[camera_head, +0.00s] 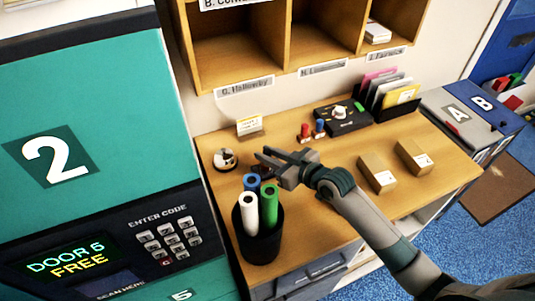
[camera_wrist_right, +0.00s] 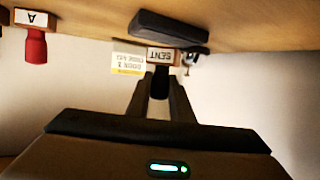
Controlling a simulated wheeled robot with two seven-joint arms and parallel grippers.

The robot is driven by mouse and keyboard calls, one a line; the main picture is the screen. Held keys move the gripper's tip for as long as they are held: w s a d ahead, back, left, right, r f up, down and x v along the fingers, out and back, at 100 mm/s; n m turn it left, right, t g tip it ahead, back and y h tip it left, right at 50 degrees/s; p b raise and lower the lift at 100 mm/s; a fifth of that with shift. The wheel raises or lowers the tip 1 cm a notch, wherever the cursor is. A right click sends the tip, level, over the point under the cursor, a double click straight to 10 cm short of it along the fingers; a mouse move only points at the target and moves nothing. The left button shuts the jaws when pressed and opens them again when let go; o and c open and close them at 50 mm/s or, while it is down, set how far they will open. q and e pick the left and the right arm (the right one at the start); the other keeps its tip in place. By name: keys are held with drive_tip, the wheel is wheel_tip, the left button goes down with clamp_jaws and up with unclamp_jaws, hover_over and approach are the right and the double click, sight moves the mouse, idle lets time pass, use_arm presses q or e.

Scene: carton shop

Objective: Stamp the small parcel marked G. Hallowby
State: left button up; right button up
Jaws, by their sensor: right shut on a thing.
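My right gripper (camera_head: 268,158) is low over the left part of the wooden counter, behind the pen cup. In the wrist view it is shut on a stamp (camera_wrist_right: 172,55) with a black handle and a block reading SENT upside down. A dark flat block (camera_wrist_right: 168,27) shows right by the stamp block; I cannot tell if they touch. Two small brown parcels with white labels stand right of my forearm: a nearer parcel (camera_head: 377,173) and a farther parcel (camera_head: 413,157). Their names are too small to read. My left gripper is not in view.
A cup (camera_head: 262,243) of rolled tubes stands in front of the gripper. A red-handled stamp (camera_wrist_right: 36,45) marked A and a blue-handled one (camera_head: 319,128) stand near a black box (camera_head: 343,117).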

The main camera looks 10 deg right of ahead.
drive_tip(key=shift+f+b, duration=0.35)
drive_tip(key=shift+f, duration=0.3)
idle(0.9)
drive_tip(key=shift+r+p, duration=3.4)
drive_tip(key=shift+r, duration=0.2)
drive_tip(key=shift+d, duration=0.1)
